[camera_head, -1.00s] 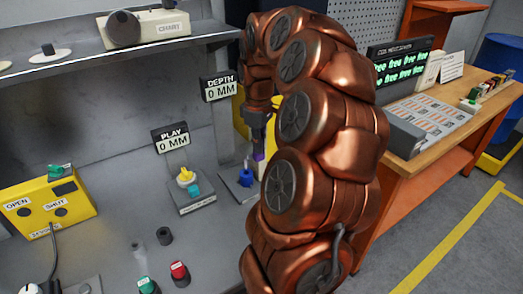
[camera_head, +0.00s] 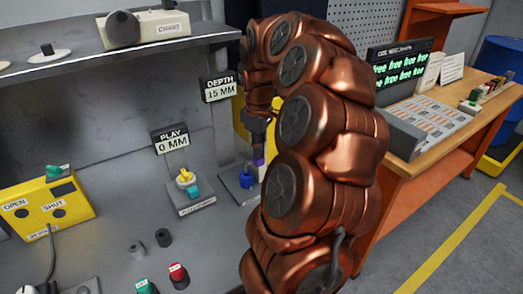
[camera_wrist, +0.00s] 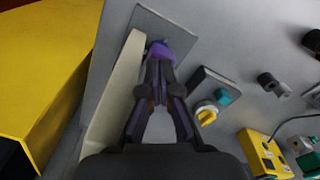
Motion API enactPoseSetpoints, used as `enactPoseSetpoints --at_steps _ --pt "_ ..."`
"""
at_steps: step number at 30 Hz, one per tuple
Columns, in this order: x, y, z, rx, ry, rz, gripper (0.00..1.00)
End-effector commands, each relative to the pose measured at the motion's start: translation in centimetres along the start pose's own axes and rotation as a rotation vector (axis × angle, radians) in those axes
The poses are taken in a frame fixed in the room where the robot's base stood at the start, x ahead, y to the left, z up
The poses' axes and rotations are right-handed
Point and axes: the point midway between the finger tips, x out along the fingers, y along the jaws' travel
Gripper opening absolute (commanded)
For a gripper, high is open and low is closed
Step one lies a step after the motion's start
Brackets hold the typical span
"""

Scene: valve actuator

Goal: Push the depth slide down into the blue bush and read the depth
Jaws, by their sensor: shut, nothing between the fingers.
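The blue bush (camera_head: 247,179) stands on a small grey plate at the back of the bench. A purple piece (camera_head: 258,162), which looks like part of the depth slide, shows beside it under my gripper (camera_head: 258,146). In the wrist view my gripper (camera_wrist: 160,78) is shut and empty, its fingertips at the purple piece (camera_wrist: 161,54). Whether they touch it I cannot tell. The fingers hide most of what lies below. The depth display (camera_head: 221,89) reads 15 MM.
The play display (camera_head: 173,141) reads 0 MM, behind a fixture with a yellow knob (camera_head: 185,176). A yellow open/shut box (camera_head: 48,207) is at the left. A yellow body (camera_wrist: 40,70) stands close beside my gripper. My arm hides the right of the bench.

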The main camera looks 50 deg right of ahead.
Motion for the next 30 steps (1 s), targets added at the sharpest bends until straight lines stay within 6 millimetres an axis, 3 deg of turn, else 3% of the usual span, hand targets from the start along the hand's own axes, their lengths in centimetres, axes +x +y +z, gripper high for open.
enactPoseSetpoints --at_steps 30 --pt "-6.6 0.0 0.0 0.000 0.002 0.001 0.00"
